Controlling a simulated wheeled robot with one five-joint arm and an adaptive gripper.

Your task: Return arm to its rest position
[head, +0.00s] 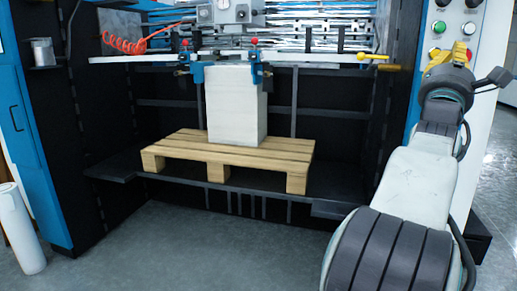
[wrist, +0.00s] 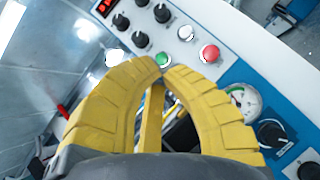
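My arm (head: 420,185) rises at the right side of the head view, in front of the machine's control panel. My gripper (head: 460,52) is at its upper end and shows there as small yellow fingers. In the wrist view the two yellow fingers of my gripper (wrist: 164,70) curve in and their tips come together, with nothing held between them. A green button (wrist: 162,60) shows just past the tips in that view; I cannot tell whether they touch it.
The control panel (wrist: 240,45) has a red button (wrist: 209,53), black knobs and a gauge (wrist: 243,103). A wooden pallet (head: 230,152) bears a white stack (head: 236,105) inside the machine. A white roll (head: 20,230) stands at the left. The floor (head: 210,255) in front is clear.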

